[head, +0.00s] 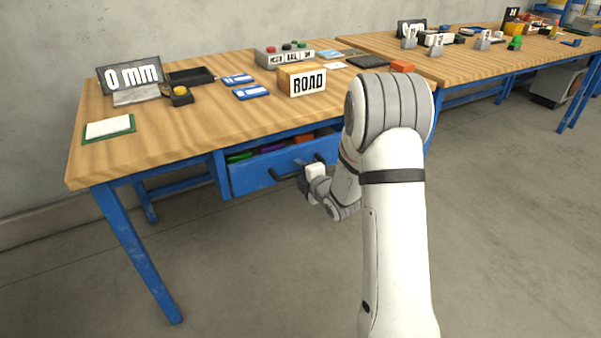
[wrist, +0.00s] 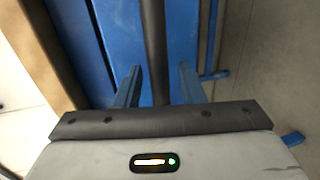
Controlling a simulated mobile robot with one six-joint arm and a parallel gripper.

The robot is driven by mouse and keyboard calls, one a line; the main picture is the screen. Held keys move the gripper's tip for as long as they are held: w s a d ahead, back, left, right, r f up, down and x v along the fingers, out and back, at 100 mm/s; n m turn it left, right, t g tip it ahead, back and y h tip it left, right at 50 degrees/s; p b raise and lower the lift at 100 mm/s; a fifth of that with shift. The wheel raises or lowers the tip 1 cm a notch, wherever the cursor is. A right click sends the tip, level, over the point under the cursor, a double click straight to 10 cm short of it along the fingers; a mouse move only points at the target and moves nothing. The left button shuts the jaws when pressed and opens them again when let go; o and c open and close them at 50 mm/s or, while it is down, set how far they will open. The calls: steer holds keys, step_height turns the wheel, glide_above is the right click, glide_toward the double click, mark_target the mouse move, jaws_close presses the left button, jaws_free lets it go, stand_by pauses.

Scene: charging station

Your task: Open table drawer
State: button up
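The blue drawer (head: 270,175) under the near table is partly open, with green, purple and orange items showing inside. Its dark bar handle (head: 284,173) runs along the drawer front; it also crosses the wrist view (wrist: 154,40) as a dark vertical bar. My gripper (head: 303,180) is at the right part of the handle. In the wrist view my gripper's two fingers (wrist: 160,85) stand apart, one on each side of the bar. A gap shows on the right side; contact on the left cannot be told.
A blue table leg (head: 140,255) stands at the left. The floor (head: 260,270) in front is clear.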

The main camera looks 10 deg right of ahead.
steer(key=shift+c, duration=0.5)
jaws_close()
steer(key=shift+s, duration=0.1)
